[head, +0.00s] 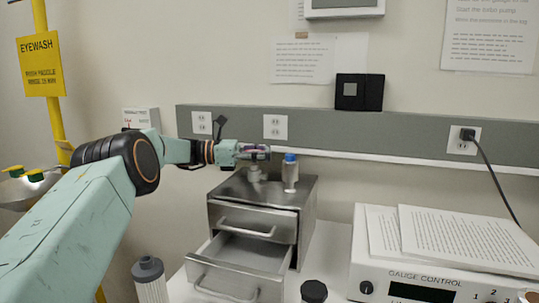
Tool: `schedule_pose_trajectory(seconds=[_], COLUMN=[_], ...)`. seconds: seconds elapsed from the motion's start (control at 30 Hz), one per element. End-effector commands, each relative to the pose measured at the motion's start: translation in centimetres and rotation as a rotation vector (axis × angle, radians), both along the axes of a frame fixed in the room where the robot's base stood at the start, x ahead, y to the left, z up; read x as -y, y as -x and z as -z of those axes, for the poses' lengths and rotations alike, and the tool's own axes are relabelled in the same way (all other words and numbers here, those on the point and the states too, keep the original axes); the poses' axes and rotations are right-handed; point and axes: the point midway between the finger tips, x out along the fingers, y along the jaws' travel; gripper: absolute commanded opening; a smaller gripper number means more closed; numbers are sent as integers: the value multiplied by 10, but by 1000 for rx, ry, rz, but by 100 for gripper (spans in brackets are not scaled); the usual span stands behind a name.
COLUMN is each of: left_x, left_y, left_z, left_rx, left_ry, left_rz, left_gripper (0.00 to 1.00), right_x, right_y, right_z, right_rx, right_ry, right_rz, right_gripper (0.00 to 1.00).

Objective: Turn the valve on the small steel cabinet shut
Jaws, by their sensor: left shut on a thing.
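The small steel cabinet (260,190) stands on the white bench, with its lower drawer (235,273) pulled open and its upper drawer (252,222) shut. The valve (254,175) stands upright on the cabinet top; its grey body shows just below my gripper. My left gripper (258,152) reaches in from the left, level above the cabinet, and is shut on the valve's handle, which shows as a purplish bit between the fingers. The fingers hide most of the handle, so I cannot tell its angle. My right gripper is not in view.
A clear bottle with a blue cap (290,174) stands on the cabinet close right of the valve. The gauge control box (450,286) with papers (466,236) on it is at the right. A dark-capped jar (314,292) stands in front. A grey wall rail (400,130) runs behind.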

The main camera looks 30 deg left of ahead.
Motion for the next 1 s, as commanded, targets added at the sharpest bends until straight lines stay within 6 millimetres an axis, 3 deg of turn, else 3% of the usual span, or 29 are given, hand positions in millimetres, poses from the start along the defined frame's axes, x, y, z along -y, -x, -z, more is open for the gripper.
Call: schedule_pose_trajectory(seconds=[0.4,0.43,0.7,1.0], left_x=[1,1,0,-1], left_y=[1,1,0,1], left_z=[4,4,2,1], left_rx=[-9,-9,-4,-1], left_ry=[0,0,0,0], left_rz=[6,6,3,2], left_gripper=[0,33,56,58], right_x=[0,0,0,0], right_y=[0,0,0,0], right_z=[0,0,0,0], right_rx=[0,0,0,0], right_ry=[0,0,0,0], right_rz=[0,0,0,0], right_gripper=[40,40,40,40])
